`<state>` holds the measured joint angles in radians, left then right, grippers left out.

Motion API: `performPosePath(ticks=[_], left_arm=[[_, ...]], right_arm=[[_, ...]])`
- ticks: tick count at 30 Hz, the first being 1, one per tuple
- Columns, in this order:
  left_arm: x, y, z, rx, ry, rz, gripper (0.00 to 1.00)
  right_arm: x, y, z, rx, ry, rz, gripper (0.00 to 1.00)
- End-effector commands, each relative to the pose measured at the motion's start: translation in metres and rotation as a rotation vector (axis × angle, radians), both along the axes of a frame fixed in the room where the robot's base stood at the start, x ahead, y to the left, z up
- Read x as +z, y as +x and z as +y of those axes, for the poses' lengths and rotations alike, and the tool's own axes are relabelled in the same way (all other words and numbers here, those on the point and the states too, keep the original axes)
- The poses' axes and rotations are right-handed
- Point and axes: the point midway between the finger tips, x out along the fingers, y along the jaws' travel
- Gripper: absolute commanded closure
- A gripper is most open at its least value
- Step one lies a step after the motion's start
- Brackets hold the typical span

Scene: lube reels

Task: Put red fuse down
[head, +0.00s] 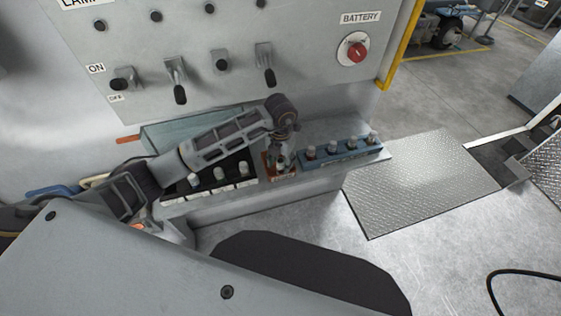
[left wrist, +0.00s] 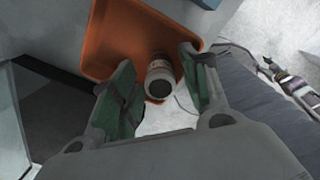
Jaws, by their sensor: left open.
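My left gripper (head: 281,157) reaches down over a small orange tray (head: 268,172) on the ledge below the panel. In the left wrist view the gripper (left wrist: 158,62) is open, with one green-padded finger on each side. A pale cylindrical fuse (left wrist: 159,79) with a dark end is between the fingers, with visible gaps beside it. It appears over or in the orange tray (left wrist: 110,45); whether it rests on the tray floor I cannot tell. Its red colour does not show clearly. My right gripper is not in view.
A blue holder (head: 343,155) with several fuses stands to the right of the tray. A black rack (head: 208,177) with fuses and white labels is to the left. The switch panel (head: 225,40) rises behind. A metal tread plate (head: 425,180) lies on the floor at right.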

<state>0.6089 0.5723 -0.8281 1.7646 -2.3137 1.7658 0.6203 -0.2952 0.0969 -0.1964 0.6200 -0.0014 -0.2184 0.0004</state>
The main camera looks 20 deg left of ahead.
Motion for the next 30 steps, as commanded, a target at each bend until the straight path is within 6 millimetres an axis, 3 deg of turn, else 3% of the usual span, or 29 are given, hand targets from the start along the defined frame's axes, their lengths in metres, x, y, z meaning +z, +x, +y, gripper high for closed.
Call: performPosePath(ticks=[8, 30], left_arm=[[0.016, 0.001, 0.000, 0.000, -0.002, -0.003, 0.55], [0.110, 0.001, 0.000, 0.000, 0.000, -0.002, 0.55]], right_arm=[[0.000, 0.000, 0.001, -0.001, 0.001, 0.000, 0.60], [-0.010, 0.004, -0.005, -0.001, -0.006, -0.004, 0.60]])
